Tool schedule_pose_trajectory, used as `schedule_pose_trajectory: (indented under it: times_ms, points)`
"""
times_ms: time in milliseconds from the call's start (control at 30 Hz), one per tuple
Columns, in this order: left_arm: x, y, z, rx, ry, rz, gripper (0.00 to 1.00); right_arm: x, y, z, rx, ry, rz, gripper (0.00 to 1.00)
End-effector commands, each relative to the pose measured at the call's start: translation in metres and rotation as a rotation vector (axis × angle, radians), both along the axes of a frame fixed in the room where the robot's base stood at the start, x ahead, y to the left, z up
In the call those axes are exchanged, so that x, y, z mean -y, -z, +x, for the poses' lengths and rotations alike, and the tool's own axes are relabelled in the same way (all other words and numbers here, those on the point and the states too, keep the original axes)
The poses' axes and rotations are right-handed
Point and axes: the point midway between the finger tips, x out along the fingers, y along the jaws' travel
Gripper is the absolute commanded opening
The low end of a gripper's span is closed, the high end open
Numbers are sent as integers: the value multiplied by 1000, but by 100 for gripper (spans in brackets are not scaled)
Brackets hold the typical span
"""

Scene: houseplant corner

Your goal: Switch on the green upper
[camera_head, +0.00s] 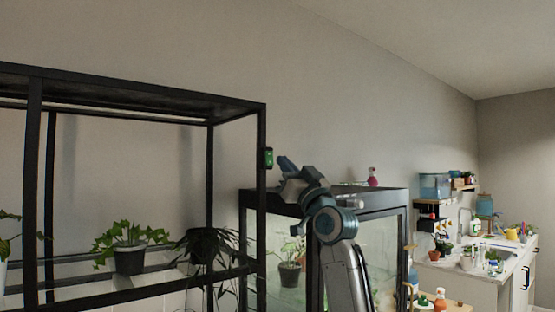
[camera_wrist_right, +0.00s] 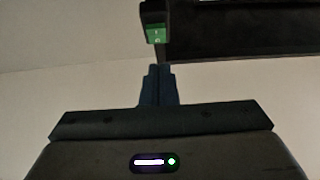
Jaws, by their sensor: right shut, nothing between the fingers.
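A small green switch (camera_head: 268,157) in a black housing is fixed to the right-hand post of the black shelf frame, near its top. In the right wrist view the green switch (camera_wrist_right: 156,35) shows light markings, just beyond my fingertips. My right gripper (camera_head: 282,161) is shut and empty, a little to the right of the switch in the head view. I cannot tell whether the switch is on. My left gripper is not in view.
The black shelf frame (camera_head: 262,200) holds potted plants, one in a dark pot (camera_head: 130,260). A glass cabinet (camera_head: 385,262) with a black top stands behind my right arm, with a red-and-white bottle (camera_head: 372,177) on it. A white counter (camera_head: 505,275) is far right.

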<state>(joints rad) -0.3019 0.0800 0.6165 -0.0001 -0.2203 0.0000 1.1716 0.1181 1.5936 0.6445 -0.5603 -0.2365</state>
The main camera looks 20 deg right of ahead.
Motion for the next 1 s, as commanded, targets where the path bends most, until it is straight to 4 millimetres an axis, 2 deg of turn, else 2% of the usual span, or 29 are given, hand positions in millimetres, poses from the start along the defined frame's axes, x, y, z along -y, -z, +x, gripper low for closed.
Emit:
schedule_pose_trajectory:
  times_ms: [33,100,300,667,867,1000]
  points:
    - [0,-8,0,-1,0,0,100,-4,1,10,-8,-3,3,0]
    - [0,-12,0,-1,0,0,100,-7,3,18,-6,-2,3,0]
    - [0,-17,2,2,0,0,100,-11,7,32,-5,0,1,0]
    - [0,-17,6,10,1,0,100,-12,9,33,-3,0,0,0]
    - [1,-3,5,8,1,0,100,-13,15,37,-4,0,1,0]
    - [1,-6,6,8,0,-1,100,-13,12,37,-5,0,1,0]
